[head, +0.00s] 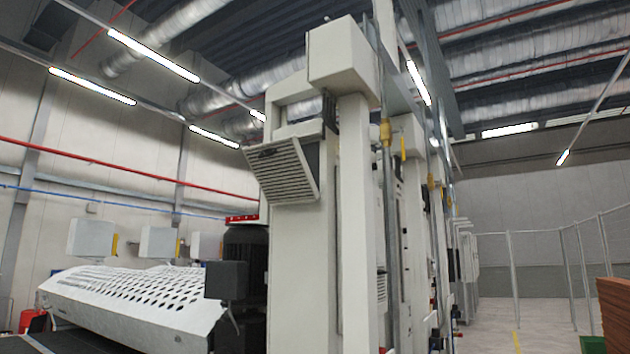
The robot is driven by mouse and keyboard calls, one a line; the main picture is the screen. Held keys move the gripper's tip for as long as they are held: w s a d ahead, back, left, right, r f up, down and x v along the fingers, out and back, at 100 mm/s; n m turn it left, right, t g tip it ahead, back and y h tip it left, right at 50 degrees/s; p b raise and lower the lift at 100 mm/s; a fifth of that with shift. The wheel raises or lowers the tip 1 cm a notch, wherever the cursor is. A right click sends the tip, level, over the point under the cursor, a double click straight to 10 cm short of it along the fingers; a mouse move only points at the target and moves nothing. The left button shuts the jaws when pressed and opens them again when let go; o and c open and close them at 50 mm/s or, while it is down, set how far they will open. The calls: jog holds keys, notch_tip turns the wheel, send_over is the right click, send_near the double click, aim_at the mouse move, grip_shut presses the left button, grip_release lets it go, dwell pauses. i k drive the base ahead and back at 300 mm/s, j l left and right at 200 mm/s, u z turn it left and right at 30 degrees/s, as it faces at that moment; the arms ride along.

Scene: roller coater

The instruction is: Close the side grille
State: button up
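The side grille (284,172) is a pale slatted panel high on the white column of the roller coater (297,235). It sits at an angle to the column face, standing out from it, with a grey side area (326,165) showing at its right. From this one view I cannot tell exactly how far it stands open. A small dark mark shows near its top edge. My gripper is not in view, and no part of my arm shows near the grille.
A black motor (246,248) and a dark box (227,280) stand below the grille, left of the column. A perforated white cover (135,298) extends at lower left. A vertical pipe (389,220) runs right of the column. Open floor and mesh fencing (540,270) lie at right.

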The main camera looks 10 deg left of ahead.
aim_at(284, 175)
jog(key=u, duration=0.7)
